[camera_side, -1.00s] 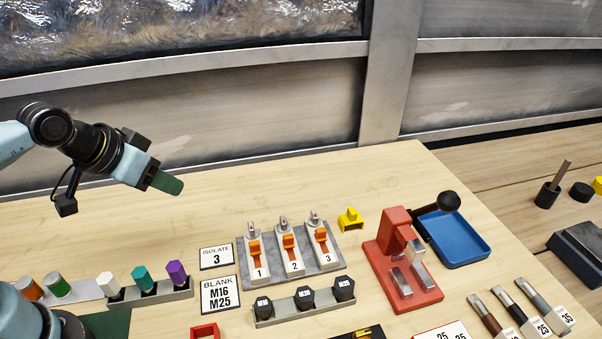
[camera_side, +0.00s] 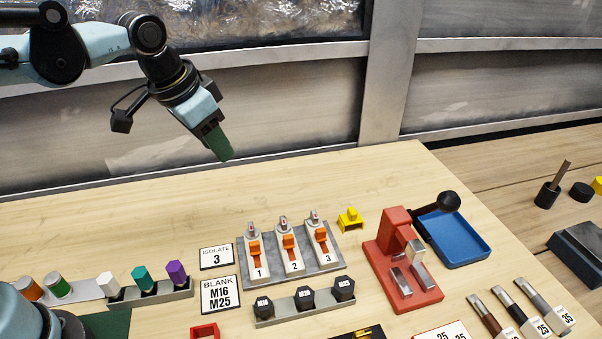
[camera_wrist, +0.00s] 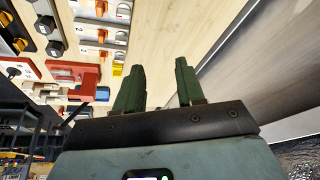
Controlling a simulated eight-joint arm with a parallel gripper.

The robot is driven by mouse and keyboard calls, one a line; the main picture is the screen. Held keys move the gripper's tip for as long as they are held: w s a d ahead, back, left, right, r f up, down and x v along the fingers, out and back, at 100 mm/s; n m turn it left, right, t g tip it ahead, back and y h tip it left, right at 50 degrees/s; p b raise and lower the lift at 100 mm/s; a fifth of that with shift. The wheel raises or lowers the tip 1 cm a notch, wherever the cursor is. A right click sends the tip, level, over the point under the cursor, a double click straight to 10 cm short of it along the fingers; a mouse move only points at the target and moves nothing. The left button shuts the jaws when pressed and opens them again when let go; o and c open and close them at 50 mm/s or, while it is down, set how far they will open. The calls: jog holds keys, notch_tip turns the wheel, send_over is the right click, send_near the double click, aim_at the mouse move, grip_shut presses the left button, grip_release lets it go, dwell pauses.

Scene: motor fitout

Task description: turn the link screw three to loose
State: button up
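Three white units numbered 1, 2 and 3 stand on a grey plate (camera_side: 246,283). Unit 3 (camera_side: 325,262) is the right one, beside the yellow piece, with an orange lever and a small silver, red-marked part (camera_side: 314,217) at its top. I take that part for link screw three; its turned position is too small to read. Unit 3 also shows in the wrist view (camera_wrist: 98,54), left of my fingers. My gripper (camera_side: 223,152), with green fingers, is high above the table, up and left of the units. In the wrist view its fingers (camera_wrist: 158,68) are apart, with nothing between them.
A card reading ISOLATE 3 (camera_side: 216,257) lies left of the plate. A yellow piece (camera_side: 350,220), a red stand (camera_side: 397,225) and a blue tray (camera_side: 462,243) are to the right. The table behind the plate is clear.

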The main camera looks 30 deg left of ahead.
jog(key=w+d+m+g, duration=0.2)
jog(key=w+d+m, duration=0.1)
jog(key=w+d, duration=0.35)
jog(key=m+g, duration=0.2)
send_near(314, 213)
jog(key=shift+y, duration=0.4)
jog(key=f, duration=0.8)
jog(key=shift+w+d+f, duration=0.1)
jog(key=shift+d+f, duration=0.25)
jog(key=shift+d, duration=0.05)
jog(key=shift+c, duration=0.4)
grip_shut()
